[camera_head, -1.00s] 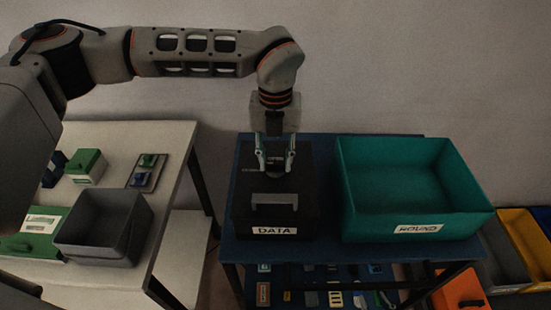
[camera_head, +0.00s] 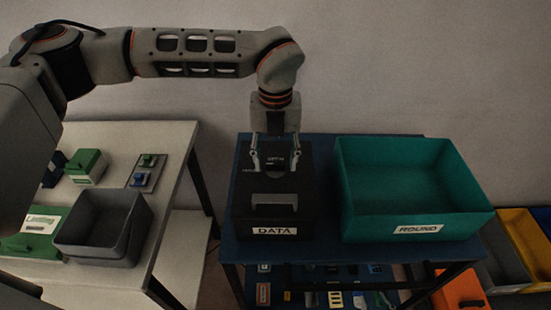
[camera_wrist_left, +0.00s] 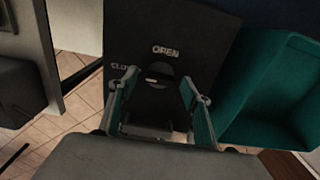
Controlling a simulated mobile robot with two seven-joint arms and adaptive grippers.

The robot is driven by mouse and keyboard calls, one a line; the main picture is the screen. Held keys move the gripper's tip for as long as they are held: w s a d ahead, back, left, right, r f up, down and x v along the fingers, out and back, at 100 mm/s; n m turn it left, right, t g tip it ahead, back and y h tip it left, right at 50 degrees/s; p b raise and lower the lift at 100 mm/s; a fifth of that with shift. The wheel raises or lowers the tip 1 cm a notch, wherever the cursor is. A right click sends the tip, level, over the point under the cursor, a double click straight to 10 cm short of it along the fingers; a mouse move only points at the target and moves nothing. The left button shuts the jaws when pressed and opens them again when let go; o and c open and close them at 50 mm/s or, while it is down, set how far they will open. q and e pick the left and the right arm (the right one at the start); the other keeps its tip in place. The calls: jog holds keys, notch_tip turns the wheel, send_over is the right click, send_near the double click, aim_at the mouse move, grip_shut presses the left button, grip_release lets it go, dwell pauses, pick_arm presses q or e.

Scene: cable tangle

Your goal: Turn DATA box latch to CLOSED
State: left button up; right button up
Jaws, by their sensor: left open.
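The DATA box (camera_head: 274,221) is black, with a grey handle and a white DATA label on its front. It stands on the dark blue table. My left gripper (camera_head: 275,163) is open above the back part of the lid. In the left wrist view its two fingers (camera_wrist_left: 158,95) stand on either side of a dark round latch (camera_wrist_left: 155,76) with a small light mark. The word OPEN is printed beyond the latch, and a partly hidden word beginning CLO is to its left. Whether the fingers touch the latch I cannot tell. My right gripper is not in view.
A teal bin (camera_head: 416,229) labelled ROUND stands just right of the box. A white table (camera_head: 181,150) at left holds a grey bin (camera_head: 104,228) and green boxes. A shelf with small parts lies below the blue table.

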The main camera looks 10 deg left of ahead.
aim_at(275, 164)
pick_arm(q)
notch_tip(275, 164, up, 12)
dwell(0.6)
jog(key=shift+s, duration=0.1)
